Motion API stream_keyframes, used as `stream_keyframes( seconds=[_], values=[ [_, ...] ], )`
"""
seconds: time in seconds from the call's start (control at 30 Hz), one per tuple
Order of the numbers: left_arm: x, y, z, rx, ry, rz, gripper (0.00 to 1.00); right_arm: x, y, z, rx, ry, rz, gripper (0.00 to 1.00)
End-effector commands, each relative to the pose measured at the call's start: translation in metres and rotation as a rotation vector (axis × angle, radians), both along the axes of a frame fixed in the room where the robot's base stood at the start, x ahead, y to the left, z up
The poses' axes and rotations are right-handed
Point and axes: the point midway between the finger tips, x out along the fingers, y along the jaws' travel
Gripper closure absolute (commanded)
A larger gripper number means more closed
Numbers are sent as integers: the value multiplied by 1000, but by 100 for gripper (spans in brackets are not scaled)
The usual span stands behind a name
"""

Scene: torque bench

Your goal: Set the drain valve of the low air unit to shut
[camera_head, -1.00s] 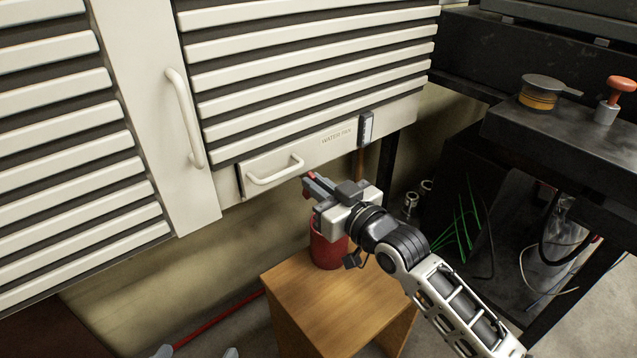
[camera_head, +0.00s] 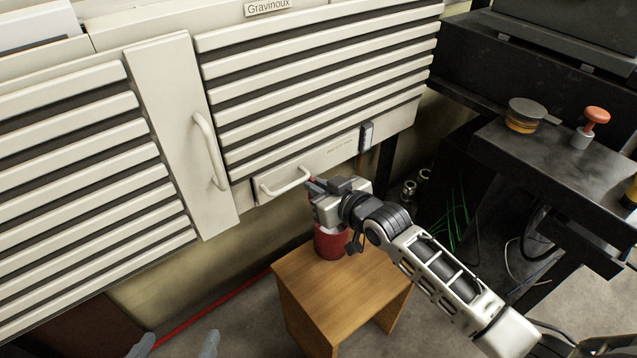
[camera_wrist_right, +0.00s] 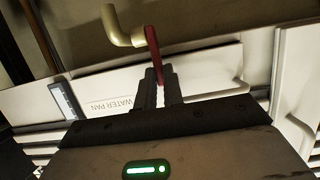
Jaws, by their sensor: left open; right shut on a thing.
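The low air unit (camera_head: 320,60) is a cream louvred cabinet. Its drain valve shows in the right wrist view as a red lever (camera_wrist_right: 153,48) at the end of a bent cream pipe (camera_wrist_right: 117,28). The lever lies roughly across the pipe's short end piece. My right gripper (camera_wrist_right: 160,85) is shut on the lever's near end.
The water pan drawer (camera_head: 335,150) with its handle (camera_head: 285,182) is just above my right gripper. A red pot (camera_head: 330,243) stands on a wooden stool (camera_head: 345,290) beneath it. A black bench (camera_head: 560,165) stands at right.

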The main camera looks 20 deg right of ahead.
Motion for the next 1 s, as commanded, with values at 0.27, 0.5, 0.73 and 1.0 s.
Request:
stream_keyframes(
  seconds=[0.27, 0.5, 0.73, 1.0],
  values=[
    [0, 0, 0, 0, 1, 0, 15, 0, 0, 0, 0, -1, 0, 69],
    [0, 0, 1, 0, 1, 0, 15, -3, -1, 1, 0, 0, 0, 69],
    [0, 0, 12, -1, -5, 2, 15, -36, -13, 13, -3, 2, 1, 69],
    [-1, 1, 16, 0, 13, 5, 15, -95, -34, 34, -2, 3, 1, 69]
  ],
)
